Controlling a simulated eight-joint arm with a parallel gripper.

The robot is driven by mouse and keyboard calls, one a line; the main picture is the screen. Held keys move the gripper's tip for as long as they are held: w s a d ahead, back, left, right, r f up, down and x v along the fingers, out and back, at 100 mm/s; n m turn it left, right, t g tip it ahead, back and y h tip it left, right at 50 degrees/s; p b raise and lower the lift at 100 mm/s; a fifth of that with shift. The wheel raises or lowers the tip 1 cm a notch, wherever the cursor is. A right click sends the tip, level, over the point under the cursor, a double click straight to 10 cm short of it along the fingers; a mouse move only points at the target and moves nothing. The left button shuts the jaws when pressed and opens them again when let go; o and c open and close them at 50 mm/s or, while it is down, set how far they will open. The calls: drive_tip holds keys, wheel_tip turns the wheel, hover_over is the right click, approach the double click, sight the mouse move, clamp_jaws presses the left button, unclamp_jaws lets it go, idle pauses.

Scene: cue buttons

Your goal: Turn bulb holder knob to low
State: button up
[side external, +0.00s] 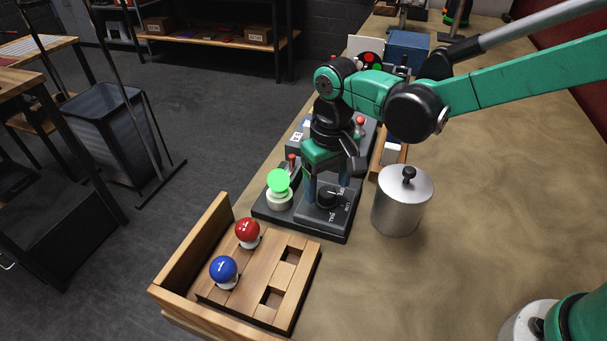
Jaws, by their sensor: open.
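The bulb holder (300,226) is a dark base on the table with a lit green bulb (279,181) in a pale socket at its left. A black round knob (327,197) sits on its right part, with white markings around it that are too small to read surely. My gripper (327,188) points down over the knob, its two fingers open, one on each side of it. I cannot tell whether the fingers touch the knob. The arm hides part of the holder's back.
A wooden tray (187,262) at the front holds a red bulb (247,232), a blue bulb (224,271) and empty square slots. A lidded metal pot (402,205) stands close right of the holder. A blue box (407,50) stands behind.

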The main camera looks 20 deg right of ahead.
sight(328, 192)
drive_tip(key=shift+r, duration=2.25)
drive_tip(key=shift+s+d+r, duration=0.1)
drive_tip(key=shift+d, duration=0.1)
drive_tip(key=s+d+r+t, duration=0.1)
drive_tip(key=d, duration=0.1)
drive_tip(key=s+d+r+t, duration=0.1)
drive_tip(key=d+r, duration=0.1)
drive_tip(key=d, duration=0.1)
drive_tip(key=s+d+r+t, duration=0.1)
drive_tip(key=d, duration=0.2)
drive_tip(key=shift+s+d+r+m+t+y, duration=0.2)
drive_tip(key=shift+s+m+t+y, duration=0.1)
drive_tip(key=shift+s+m+t, duration=0.1)
drive_tip(key=s+d+t, duration=0.2)
drive_tip(key=d, duration=0.1)
drive_tip(key=s+d, duration=0.1)
drive_tip(key=d, duration=0.1)
drive_tip(key=shift+s+f+m+t, duration=0.3)
drive_tip(key=shift+s+t, duration=0.1)
drive_tip(key=shift+s+d+f, duration=0.15)
drive_tip(key=shift+s+d, duration=0.05)
drive_tip(key=shift+s, duration=0.05)
